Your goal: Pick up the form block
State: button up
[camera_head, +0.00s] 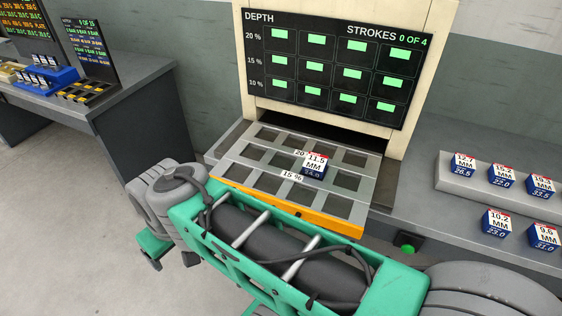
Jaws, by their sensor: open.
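Several small blue-and-white blocks with number labels are in view, and I cannot tell from the picture which is the form block. One block (314,167), marked 11.5 MM, sits in the grey pocketed tray (226,153) of the press. Others are at the right: a block marked 15.2 (501,179), one marked 10.2 (496,222) and one marked 9.6 (543,237) among them. My green and grey arm crosses the foreground in front of the tray. My gripper does not show clearly.
The press screen (325,63) reads strokes 0 of 4 and stands behind the tray. A raised grey ledge (446,178) bears blocks at the right. A green button (407,241) is on the bench front. Another bench (110,92) stands at the left, with open floor between.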

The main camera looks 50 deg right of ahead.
aim_at(315, 164)
jog(key=u, duration=2)
jog(key=k, duration=1.1)
jog(key=z, duration=0.15)
